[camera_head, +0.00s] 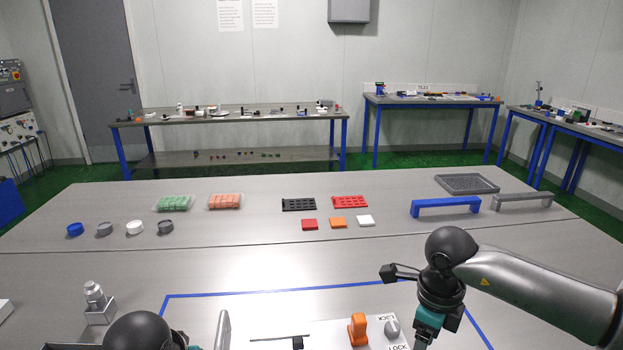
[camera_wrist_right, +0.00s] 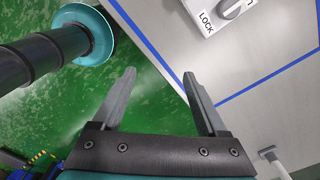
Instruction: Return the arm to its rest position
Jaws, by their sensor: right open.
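My right arm comes in from the right in the head view, with its wrist bent down over the front of the bench. My right gripper (camera_wrist_right: 160,100) is open in the right wrist view, with nothing between its fingers. The fingers reach over the green floor and the bench's front edge. A dark round joint of my left arm (camera_head: 137,331) shows at the bottom left of the head view; its gripper is out of frame.
A panel with an orange handle (camera_head: 357,329) and a grey knob (camera_head: 392,329) marked LOCK lies left of my right wrist. Caps, trays and a blue bracket (camera_head: 445,207) sit farther back.

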